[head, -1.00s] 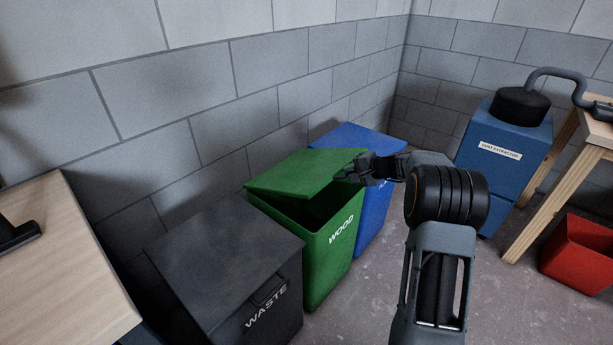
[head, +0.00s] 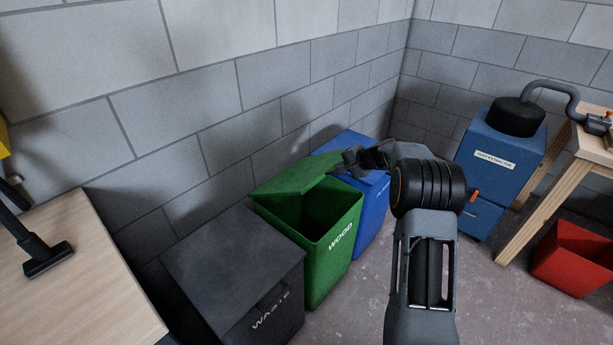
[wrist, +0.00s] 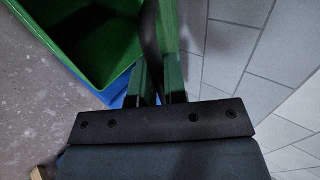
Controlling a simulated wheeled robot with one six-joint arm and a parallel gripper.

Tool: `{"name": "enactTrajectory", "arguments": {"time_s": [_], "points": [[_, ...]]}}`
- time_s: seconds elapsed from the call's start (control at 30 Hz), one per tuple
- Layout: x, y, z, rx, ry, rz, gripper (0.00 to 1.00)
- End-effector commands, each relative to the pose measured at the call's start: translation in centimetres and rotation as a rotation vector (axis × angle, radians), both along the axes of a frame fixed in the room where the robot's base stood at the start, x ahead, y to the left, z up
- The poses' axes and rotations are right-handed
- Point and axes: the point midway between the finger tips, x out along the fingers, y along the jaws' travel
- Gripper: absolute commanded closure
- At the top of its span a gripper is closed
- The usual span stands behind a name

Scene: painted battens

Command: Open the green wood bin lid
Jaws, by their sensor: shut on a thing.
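The green wood bin (head: 325,243) stands between the dark waste bin and the blue bin, with WOOD in white on its front. Its green lid (head: 298,178) is tilted up, hinged at the wall side, and a wide dark opening shows below it. My gripper (head: 350,160) is at the lid's raised edge on the right, shut on the lid. The wrist view shows the fingers (wrist: 160,88) close together at a dark curved part, with the bin's green inside (wrist: 85,35) to the left. The exact grip on the lid is partly hidden.
The waste bin (head: 235,270) stands shut in front, and the blue bin (head: 372,210) is close behind the wood bin. A block wall (head: 210,85) runs behind them. A wooden worktop (head: 75,280) is at left. Bare floor (head: 500,290) lies at right, before a red bin (head: 575,258).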

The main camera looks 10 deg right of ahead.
Motion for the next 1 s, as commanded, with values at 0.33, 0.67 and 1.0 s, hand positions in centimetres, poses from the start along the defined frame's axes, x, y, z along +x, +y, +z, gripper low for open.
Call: {"name": "enactTrajectory", "arguments": {"time_s": [0.33,0.67,1.0], "points": [[0.0,0.0,0.2,-0.002,0.002,0.001,1.00],[0.7,0.6,1.8,-0.016,0.016,0.002,1.00],[2.1,2.0,4.0,-0.052,0.056,0.003,1.00]]}}
